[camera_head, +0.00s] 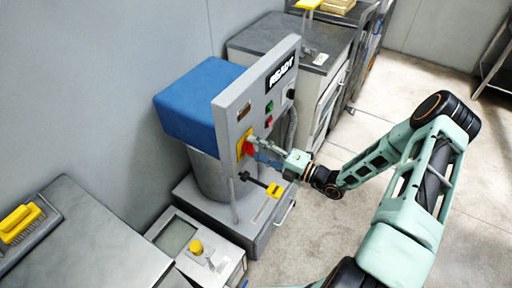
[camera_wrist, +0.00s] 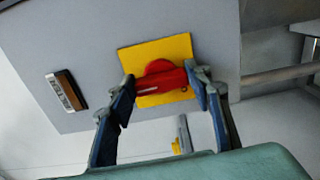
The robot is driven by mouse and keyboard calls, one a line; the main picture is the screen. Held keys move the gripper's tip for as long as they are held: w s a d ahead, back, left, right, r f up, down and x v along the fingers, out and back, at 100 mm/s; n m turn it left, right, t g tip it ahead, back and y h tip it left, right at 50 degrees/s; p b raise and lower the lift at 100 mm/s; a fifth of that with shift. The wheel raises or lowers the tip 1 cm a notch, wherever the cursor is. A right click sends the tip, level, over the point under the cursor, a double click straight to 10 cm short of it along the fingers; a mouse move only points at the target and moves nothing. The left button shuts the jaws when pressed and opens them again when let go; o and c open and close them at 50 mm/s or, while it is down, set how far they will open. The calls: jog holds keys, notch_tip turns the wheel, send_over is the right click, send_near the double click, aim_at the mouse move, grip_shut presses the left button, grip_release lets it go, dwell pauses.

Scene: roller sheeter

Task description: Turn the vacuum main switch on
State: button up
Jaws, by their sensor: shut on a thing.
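The vacuum main switch is a red rotary handle (camera_wrist: 161,77) on a yellow square plate (camera_wrist: 160,55), set on the grey panel (camera_wrist: 85,45). In the head view the red handle (camera_head: 248,149) and yellow plate (camera_head: 240,146) show at the lower part of the panel, partly hidden by my gripper. My gripper (camera_wrist: 163,85) has one finger on each side of the red handle and is shut on it. It also shows in the head view (camera_head: 254,146), reaching in from the right. In the wrist view the handle's bar lies roughly level, slightly tilted.
A black bar with a yellow part (camera_head: 273,190) juts out below my gripper. Open floor lies right.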

jog(key=shift+m, duration=0.3)
jog(key=o, duration=1.2)
jog(key=shift+c, duration=0.2)
jog(key=v, duration=1.2)
